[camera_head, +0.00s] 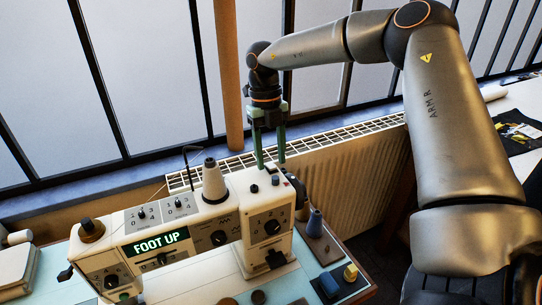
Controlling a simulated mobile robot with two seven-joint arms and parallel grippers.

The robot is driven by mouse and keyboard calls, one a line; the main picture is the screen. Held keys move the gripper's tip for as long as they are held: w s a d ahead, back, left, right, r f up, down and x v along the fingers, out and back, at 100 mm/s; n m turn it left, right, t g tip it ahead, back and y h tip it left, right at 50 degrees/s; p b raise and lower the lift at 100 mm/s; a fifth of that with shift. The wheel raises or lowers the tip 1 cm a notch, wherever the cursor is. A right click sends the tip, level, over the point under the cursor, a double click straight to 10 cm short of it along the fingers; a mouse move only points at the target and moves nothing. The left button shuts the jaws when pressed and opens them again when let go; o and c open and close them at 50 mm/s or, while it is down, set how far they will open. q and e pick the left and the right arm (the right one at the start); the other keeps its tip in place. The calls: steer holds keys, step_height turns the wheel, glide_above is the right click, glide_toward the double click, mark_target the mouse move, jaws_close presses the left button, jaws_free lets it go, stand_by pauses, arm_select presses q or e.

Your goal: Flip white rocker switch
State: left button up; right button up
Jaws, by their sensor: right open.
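A cream sewing machine (205,216) stands on the table, with a green "FOOT UP" display (155,242) on its front. Small toggles and dark knobs sit on its panels. My right gripper (270,163) points down just above the right end of the machine's top, close to small dark buttons (254,188). Its two green fingers are apart with nothing between them. Whether the tips touch the machine is not clear. My left gripper is not in view.
A cream thread cone (214,182) stands on the machine's top, left of my right gripper. A handwheel (297,190) is at the machine's right end. A radiator (345,170) and window stand behind.

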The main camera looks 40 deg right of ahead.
step_height(320, 180, up, 12)
steer(key=w, duration=0.2)
steer(key=shift+d, duration=0.3)
steer(key=shift+f, duration=0.1)
